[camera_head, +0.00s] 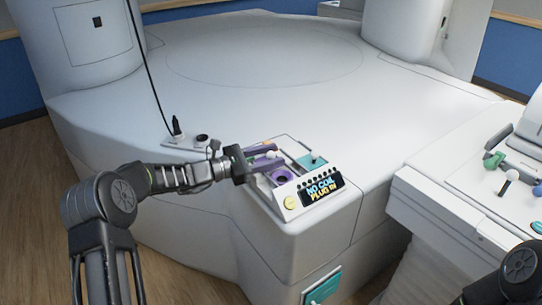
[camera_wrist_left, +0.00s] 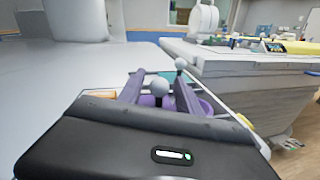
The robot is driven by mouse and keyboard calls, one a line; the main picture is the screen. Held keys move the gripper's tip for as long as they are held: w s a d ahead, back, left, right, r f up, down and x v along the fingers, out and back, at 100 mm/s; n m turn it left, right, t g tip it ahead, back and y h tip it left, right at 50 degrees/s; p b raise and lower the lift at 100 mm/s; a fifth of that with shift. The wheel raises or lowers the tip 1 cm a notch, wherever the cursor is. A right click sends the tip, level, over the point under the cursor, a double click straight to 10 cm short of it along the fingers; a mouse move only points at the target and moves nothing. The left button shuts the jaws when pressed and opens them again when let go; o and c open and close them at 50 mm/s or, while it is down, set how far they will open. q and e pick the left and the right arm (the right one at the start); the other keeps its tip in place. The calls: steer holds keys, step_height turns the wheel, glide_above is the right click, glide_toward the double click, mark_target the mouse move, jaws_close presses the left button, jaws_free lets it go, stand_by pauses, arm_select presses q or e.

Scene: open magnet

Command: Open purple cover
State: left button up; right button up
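A control panel (camera_head: 290,199) sits on the near corner of the big white table. Its round purple socket (camera_head: 282,176) shows with a dark centre. A white ball knob (camera_head: 272,154) stands just behind the socket; it also shows in the left wrist view (camera_wrist_left: 159,88). Purple surface shows below the knob, but the fingers hide much of it, so I cannot tell the cover's exact angle. My left gripper (camera_head: 264,156) is open, its two purplish fingers on either side of the knob. Contact with the knob is not clear. My right gripper is out of view.
A teal cover (camera_head: 312,161) with its own white knob lies right of the purple socket. The lit display (camera_head: 322,190) and yellow button (camera_head: 292,202) are in front. A black cable plug (camera_head: 177,129) stands to the left. A white bed (camera_head: 455,205) is at the right.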

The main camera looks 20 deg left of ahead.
arm_select(q)
steer(key=shift+o, duration=0.3)
steer(key=v, duration=0.7)
steer(key=shift+s+a+b, duration=0.25)
steer(key=shift+a+b, duration=0.1)
